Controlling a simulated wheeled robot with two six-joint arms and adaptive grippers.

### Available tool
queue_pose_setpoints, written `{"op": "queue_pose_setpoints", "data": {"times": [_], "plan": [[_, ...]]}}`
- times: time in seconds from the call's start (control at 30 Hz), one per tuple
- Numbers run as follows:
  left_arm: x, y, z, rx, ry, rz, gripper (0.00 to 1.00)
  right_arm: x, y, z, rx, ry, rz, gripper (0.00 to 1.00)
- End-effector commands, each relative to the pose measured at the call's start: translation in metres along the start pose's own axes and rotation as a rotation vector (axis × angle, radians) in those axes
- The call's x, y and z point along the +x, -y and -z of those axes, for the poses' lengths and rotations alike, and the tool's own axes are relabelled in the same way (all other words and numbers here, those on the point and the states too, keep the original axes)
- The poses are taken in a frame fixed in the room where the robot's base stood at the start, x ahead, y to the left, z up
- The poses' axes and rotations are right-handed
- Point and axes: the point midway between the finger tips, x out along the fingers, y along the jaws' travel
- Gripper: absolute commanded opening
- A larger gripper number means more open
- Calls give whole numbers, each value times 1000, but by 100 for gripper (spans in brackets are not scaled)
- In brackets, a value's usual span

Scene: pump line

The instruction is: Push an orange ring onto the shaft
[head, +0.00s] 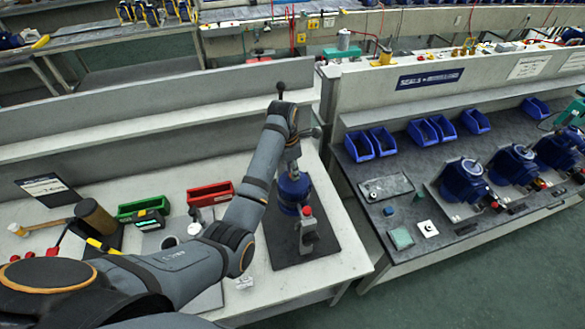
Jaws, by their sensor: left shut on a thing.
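A blue pump (293,190) stands on a dark mat on the light bench, with a grey fitting and a red cap (307,211) on its near side. My left gripper (292,168) is directly above the pump, pointing down. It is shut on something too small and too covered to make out. I cannot see the orange ring or the shaft; the gripper and wrist cover the top of the pump. I cannot tell whether the gripper touches the pump. My right gripper is not in view.
A green bin (143,207) and a red bin (210,194) stand left of my arm. A mallet (97,215) lies further left. A low wall (180,145) runs behind. On the right bench are blue bins (358,146) and several blue pumps (463,180).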

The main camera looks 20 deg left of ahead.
Motion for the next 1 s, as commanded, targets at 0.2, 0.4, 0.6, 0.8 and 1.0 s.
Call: {"op": "queue_pose_setpoints", "data": {"times": [0.2, 0.4, 0.6, 0.8, 1.0], "plan": [[3, 0, 0, 0, 0, 0, 15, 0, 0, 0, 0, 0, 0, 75], [5, 0, 1, 0, 0, 0, 15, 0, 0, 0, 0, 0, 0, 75], [8, 0, 1, 0, 0, 0, 15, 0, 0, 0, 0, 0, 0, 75], [10, 0, 2, 0, -1, 1, 15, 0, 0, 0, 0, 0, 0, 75], [13, 0, 2, 0, -1, 1, 15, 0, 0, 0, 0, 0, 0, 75]]}}
